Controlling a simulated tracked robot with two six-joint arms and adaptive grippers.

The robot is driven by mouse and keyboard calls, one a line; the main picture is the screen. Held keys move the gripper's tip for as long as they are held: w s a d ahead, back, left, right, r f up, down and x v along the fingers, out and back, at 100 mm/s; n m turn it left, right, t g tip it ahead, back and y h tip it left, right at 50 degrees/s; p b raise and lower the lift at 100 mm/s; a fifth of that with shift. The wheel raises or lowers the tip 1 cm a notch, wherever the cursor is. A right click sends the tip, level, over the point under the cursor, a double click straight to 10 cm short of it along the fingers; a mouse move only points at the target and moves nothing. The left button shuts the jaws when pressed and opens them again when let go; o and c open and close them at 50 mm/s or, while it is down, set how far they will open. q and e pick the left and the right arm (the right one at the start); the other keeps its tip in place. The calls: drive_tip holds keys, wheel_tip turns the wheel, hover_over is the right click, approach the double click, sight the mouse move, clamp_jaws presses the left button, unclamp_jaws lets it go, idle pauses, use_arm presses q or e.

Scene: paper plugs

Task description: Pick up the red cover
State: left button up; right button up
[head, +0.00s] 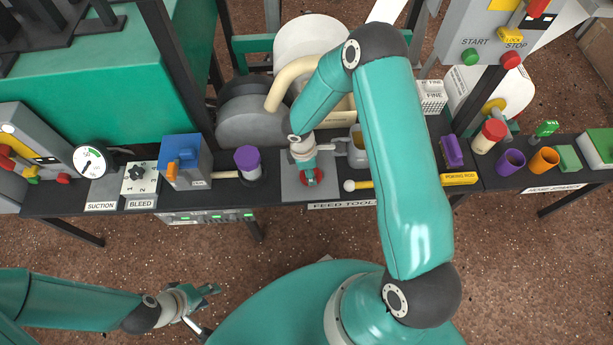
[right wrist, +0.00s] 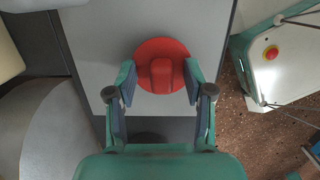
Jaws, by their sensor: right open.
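The red cover (right wrist: 176,50) is a round disc with a raised grip block, lying on a grey plate (right wrist: 110,28). In the head view the cover (head: 319,182) shows only partly under my right gripper (head: 311,173). In the right wrist view my right gripper (right wrist: 159,80) is open, its two fingers on either side of the grip block. I see a gap between each finger and the block. My left gripper (head: 209,307) is open and empty over the floor at the lower left, far from the cover.
A purple-topped jar (head: 247,160) and a blue box (head: 186,165) stand left of the cover. A yellow poking rod (head: 400,183) lies to its right. A metal cup (head: 357,150) stands behind the rod. Purple and orange cups (head: 543,160) stand at the far right.

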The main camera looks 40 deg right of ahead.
clamp_jaws()
drive_tip(key=shift+r, duration=0.1)
